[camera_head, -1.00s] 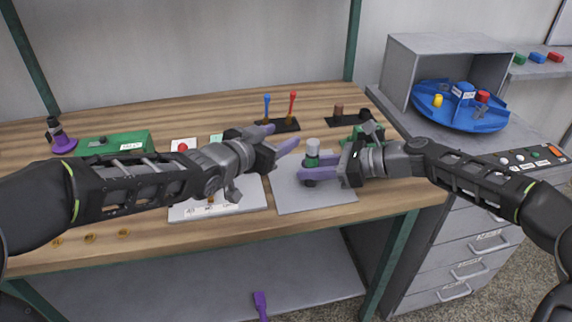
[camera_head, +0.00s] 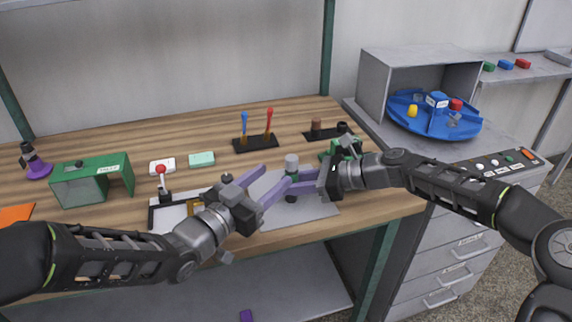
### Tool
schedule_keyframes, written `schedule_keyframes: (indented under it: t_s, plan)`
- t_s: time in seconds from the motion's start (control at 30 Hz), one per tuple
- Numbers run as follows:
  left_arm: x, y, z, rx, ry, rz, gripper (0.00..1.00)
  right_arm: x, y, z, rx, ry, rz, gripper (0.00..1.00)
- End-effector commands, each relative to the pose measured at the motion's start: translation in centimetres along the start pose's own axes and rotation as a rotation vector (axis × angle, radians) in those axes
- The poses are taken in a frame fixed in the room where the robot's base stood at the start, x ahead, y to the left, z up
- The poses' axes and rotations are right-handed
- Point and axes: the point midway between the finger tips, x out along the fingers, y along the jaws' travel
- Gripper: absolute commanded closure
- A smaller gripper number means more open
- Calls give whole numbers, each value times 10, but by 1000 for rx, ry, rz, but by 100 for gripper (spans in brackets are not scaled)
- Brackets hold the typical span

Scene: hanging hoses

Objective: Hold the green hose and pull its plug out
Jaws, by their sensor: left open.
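A short upright piece, which I take for the green hose end (camera_head: 291,173), has a light grey cylindrical plug (camera_head: 291,160) on top and a dark foot below. It stands over a grey mat (camera_head: 318,209). No long hose shows. My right gripper (camera_head: 288,187) reaches in from the right, its purple fingers around the piece below the plug; the contact itself is partly hidden. My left gripper (camera_head: 274,174) is open and empty, fingers pointing up and right. Its lower fingertip shows just left of the piece, overlapping the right gripper's finger in the picture; whether they touch is unclear.
A stand with blue and red levers (camera_head: 256,143) is behind. A blue turntable (camera_head: 435,119) is right. The bench's front edge (camera_head: 340,228) is close.

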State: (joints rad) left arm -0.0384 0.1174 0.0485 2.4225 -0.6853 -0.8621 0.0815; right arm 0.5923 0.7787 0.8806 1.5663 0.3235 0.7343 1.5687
Motion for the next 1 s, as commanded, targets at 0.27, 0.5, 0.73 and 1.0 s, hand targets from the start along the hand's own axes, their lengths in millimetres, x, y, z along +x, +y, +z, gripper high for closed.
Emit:
schedule_keyframes:
  t_s: [0.27,0.5,0.73,1.0]
  plan:
    - [42,2,1,-2,-2,3,49,0,0,0,0,0,0,100]
    - [86,1,1,-1,-1,2,49,0,0,0,0,0,0,100]
    - [109,0,1,-1,-1,0,49,0,0,0,0,0,0,100]
    - [111,0,1,-1,-1,0,49,0,0,0,0,0,0,100]
